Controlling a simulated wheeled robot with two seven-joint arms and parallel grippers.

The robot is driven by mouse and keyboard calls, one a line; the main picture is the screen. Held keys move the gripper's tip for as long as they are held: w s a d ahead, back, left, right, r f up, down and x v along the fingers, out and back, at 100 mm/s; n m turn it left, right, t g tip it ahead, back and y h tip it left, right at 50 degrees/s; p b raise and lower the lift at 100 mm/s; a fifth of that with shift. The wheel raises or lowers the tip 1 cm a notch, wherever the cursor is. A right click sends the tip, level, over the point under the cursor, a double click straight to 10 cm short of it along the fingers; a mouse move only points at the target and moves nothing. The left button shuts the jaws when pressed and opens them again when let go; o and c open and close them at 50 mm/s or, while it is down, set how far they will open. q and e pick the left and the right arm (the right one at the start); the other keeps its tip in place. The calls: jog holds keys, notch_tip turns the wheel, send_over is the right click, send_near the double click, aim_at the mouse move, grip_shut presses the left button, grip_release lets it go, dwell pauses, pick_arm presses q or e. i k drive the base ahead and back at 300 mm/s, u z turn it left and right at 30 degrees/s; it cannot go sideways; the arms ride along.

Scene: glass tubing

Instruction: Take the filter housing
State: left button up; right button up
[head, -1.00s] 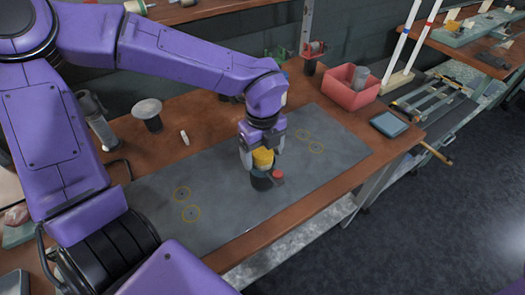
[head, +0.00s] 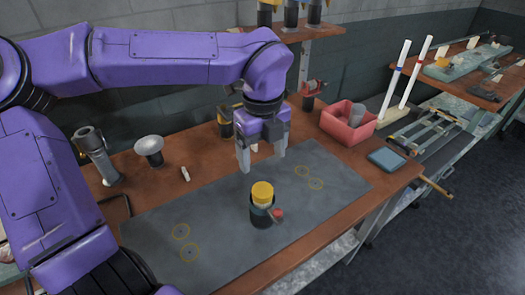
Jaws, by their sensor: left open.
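A dark cylinder with a yellow cap and a small red knob low on its right side, which I take to be the filter housing (head: 262,210), stands upright on the grey mat (head: 215,225). My left gripper (head: 262,165) is open and empty. Its two fingers point down, above and behind the yellow cap in the picture, apart from it. My right gripper is not in view.
A red bin (head: 347,122) with grey cups and a blue-grey pad (head: 387,160) are at the right. A silver-topped stand (head: 149,150) and a grey cylinder (head: 96,155) are at the left. Yellow ring marks (head: 181,231) show on clear mat.

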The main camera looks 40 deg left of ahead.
aim_at(264, 219)
jog(key=u, duration=1)
jog(key=k, duration=0.2)
jog(key=u, duration=0.05)
